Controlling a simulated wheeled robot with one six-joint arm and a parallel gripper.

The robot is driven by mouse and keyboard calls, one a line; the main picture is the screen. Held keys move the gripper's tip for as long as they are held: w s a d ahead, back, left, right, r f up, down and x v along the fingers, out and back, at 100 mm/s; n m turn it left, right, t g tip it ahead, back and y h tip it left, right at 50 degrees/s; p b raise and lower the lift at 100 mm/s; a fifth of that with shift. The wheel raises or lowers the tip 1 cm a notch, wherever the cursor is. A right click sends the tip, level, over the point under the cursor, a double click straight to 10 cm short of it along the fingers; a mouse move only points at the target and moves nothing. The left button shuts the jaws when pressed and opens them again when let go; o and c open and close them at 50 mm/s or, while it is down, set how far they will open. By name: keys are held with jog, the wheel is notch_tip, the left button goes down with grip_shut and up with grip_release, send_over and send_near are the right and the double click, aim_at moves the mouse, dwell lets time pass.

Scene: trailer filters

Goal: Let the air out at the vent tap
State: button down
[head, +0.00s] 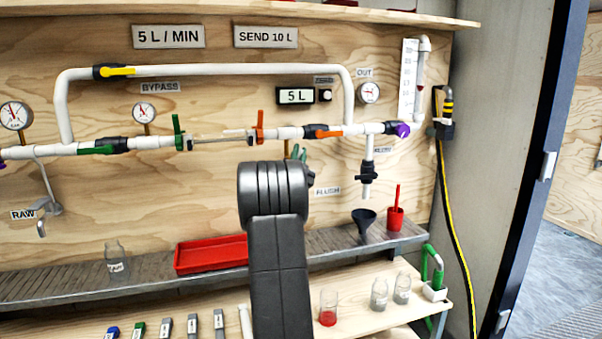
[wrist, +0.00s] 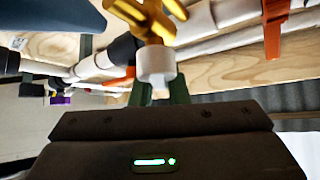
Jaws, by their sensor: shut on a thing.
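The vent tap (wrist: 147,18) shows in the wrist view as a brass-yellow winged piece at the top, with a white round fitting (wrist: 157,65) below it. No label for it is readable there. My gripper (wrist: 159,90) has its dark green fingers on either side of the white fitting and is shut on the tap. Exactly where the fingertips touch is partly hidden. My arm hides most of the tap there.
Orange-handled valves (head: 260,126) and green-handled valves (head: 178,131) sit along the pipe near my gripper. A display (head: 296,96) reads 5 L. Below are a red tray (head: 211,254), a dark funnel (head: 364,220), a red cup (head: 396,219) and glass jars (head: 379,293).

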jog(key=n+y+b, duration=0.1)
jog(key=n, duration=0.1)
jog(key=n+t+y+b, duration=0.1)
jog(key=n+y+b, duration=0.3)
jog(key=shift+s+a+f+t, duration=0.1)
jog(key=shift+a+f+t, duration=0.05)
jog(key=shift+a+t, duration=0.2)
jog(key=shift+a+r+n+y+b, duration=0.1)
jog(key=shift+n+y+b, duration=0.35)
jog(key=shift+n+y, duration=0.15)
jog(key=shift+a+r+n+y+b, duration=0.1)
jog(key=shift+n+y+b, duration=0.35)
jog(key=shift+n, duration=0.25)
jog(key=shift+r+y, duration=0.1)
jog(key=shift+y, duration=0.25)
jog(key=c, duration=1.4)
grip_release()
jog(key=shift+s, duration=0.1)
jog(key=v, duration=1.3)
jog(key=shift+s, duration=0.35)
